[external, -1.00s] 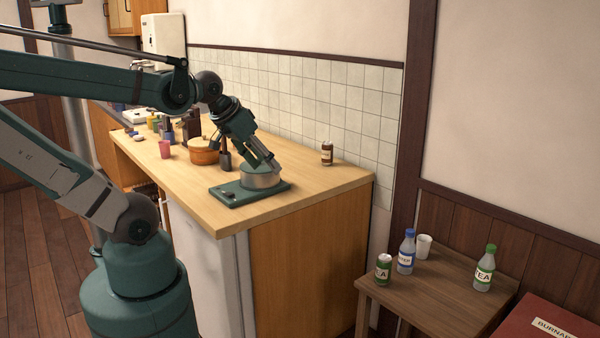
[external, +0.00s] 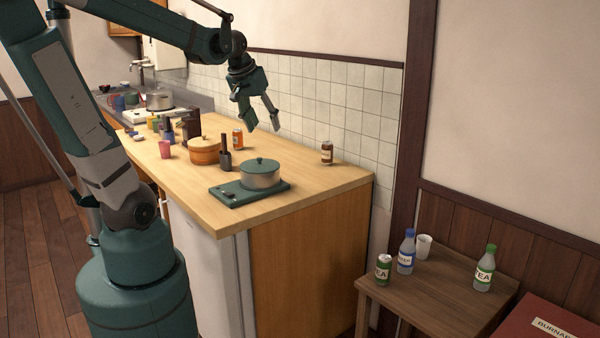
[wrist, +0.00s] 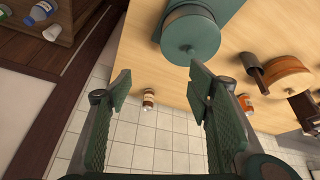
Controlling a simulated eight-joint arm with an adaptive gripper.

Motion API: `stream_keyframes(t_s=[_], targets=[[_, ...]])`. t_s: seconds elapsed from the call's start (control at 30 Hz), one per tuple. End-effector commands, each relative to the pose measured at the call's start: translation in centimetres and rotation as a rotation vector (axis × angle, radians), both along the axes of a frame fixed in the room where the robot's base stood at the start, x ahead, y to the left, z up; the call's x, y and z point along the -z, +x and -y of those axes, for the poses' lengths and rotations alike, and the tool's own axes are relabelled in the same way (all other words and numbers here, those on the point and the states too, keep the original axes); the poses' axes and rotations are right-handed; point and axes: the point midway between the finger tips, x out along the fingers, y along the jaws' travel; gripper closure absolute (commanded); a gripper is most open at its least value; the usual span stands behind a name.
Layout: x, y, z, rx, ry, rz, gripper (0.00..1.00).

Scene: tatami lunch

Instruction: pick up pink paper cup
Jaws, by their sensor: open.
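The pink paper cup (external: 165,149) stands upright on the wooden counter in the external view, left of the round wooden pot. My gripper (external: 262,125) is open and empty, raised above the back of the counter. It is well to the right of the cup and higher than it. In the wrist view my gripper's two fingers (wrist: 157,82) are spread apart with nothing between them. I cannot make out the pink cup in the wrist view.
A green-lidded pot (external: 262,179) sits on a green burner (external: 222,197). A wooden pot (external: 204,156), a dark utensil holder (external: 225,160), an orange can (external: 238,139) and a brown-labelled jar (external: 326,153) stand on the counter. The tiled wall is close behind.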

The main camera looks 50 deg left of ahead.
Motion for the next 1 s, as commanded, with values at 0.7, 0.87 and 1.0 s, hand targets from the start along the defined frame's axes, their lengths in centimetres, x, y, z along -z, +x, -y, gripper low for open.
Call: stream_keyframes(t_s=[0.7, 0.87, 1.0], targets=[[-1.3, 4.9, -17.4, -0.318, -0.083, -0.101, 0.49], [-1.0, 5.2, -21.8, -0.389, -0.104, -0.122, 0.49], [-0.5, 5.3, -25.6, -0.45, -0.123, -0.139, 0.49]])
